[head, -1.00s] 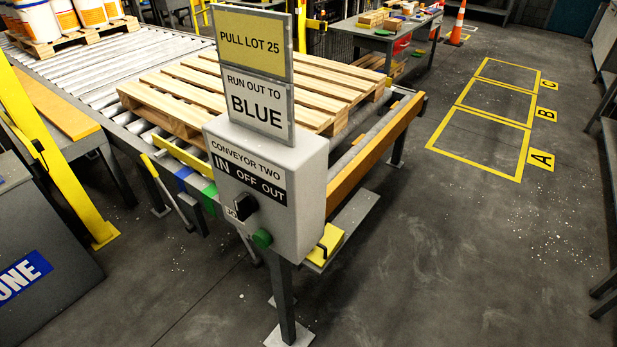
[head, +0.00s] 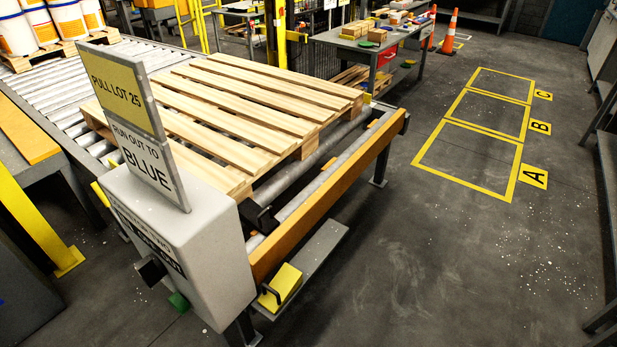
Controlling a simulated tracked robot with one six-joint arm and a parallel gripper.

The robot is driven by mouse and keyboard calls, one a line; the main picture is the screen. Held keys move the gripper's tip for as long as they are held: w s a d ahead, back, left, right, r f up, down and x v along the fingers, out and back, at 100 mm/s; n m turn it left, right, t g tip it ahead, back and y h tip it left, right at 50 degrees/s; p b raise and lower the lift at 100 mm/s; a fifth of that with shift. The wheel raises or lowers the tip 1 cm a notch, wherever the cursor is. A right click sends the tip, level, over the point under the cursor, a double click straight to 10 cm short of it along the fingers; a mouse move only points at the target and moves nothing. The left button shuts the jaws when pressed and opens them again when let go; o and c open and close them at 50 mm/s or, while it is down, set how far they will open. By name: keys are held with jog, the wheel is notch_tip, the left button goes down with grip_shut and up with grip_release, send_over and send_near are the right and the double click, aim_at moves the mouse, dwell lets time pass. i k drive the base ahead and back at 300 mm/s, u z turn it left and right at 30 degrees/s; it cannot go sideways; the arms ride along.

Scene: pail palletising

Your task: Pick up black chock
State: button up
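A black block-like piece (head: 260,216), which looks like the black chock, sits at the near end of the conveyor (head: 322,200). It is beside the near corner of the wooden pallet (head: 235,110), by the end rollers. It is small and dark, so I cannot tell its exact shape or whether it touches the pallet. A yellow block (head: 283,286) with a black handle lies on a grey shelf (head: 318,262) below the conveyor's orange end rail. My gripper is not in view.
A grey control box (head: 185,240) on a post, with a sign reading "PULL LOT 25, RUN OUT TO BLUE" (head: 140,130), stands close at the left. A bench (head: 372,42) with boxes stands behind. Floor bays A, B and C (head: 468,160) and the floor at right are clear.

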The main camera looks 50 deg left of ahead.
aim_at(249, 212)
jog(key=i, duration=2.1)
jog(key=u, duration=3.2)
